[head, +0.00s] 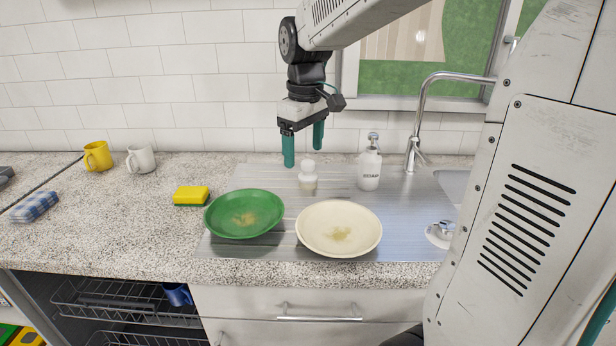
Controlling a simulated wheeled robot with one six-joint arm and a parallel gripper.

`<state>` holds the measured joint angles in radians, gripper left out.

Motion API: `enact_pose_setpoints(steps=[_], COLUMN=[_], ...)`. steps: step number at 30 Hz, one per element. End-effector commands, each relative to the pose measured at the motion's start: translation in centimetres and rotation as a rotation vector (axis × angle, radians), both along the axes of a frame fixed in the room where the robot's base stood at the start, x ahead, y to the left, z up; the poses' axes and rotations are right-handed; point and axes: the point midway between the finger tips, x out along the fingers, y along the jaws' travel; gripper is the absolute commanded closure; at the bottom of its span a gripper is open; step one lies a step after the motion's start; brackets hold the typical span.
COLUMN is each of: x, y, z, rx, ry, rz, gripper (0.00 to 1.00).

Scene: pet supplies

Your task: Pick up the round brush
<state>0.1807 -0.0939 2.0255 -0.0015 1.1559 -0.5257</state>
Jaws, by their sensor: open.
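A small white object with a rounded knob on top, which looks like the round brush (308,180), stands on the steel drainboard (345,180) behind the plates. My gripper (303,148) points down above it, with its two green fingers apart and nothing between them. The fingertips appear a little above the brush's knob and slightly to the left of it. I cannot tell the exact height or depth gap from this view. The brush's underside is hidden.
A soiled green plate (244,214) and a soiled cream plate (338,229) lie in front of the brush. A soap bottle (369,168) and tap (413,150) stand right. A yellow sponge (191,195), yellow mug (97,156) and white mug (141,159) are left. An open dishwasher (105,300) is below.

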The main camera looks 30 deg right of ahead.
Motion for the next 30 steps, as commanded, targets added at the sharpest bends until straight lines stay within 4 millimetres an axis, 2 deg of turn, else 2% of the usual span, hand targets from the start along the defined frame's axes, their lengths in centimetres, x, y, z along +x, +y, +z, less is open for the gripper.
enact_pose_setpoints(steps=[1,6,9,12,18,30], x=[2.3,9.2,12.5,15.1,17.4,17.6], y=[-1.3,-5.6,-8.1,-10.3,-12.7,-12.6], z=[-0.9,-4.0,-6.4,-8.6,-11.2,-15.6], rx=[0.001,-0.001,0.001,0.002,0.003,0.004], ry=[0.013,0.031,0.042,0.048,0.053,0.057], rz=[0.023,0.128,0.186,0.233,0.286,0.292], gripper=[0.21,0.21,0.21,0.21,0.21,0.21])
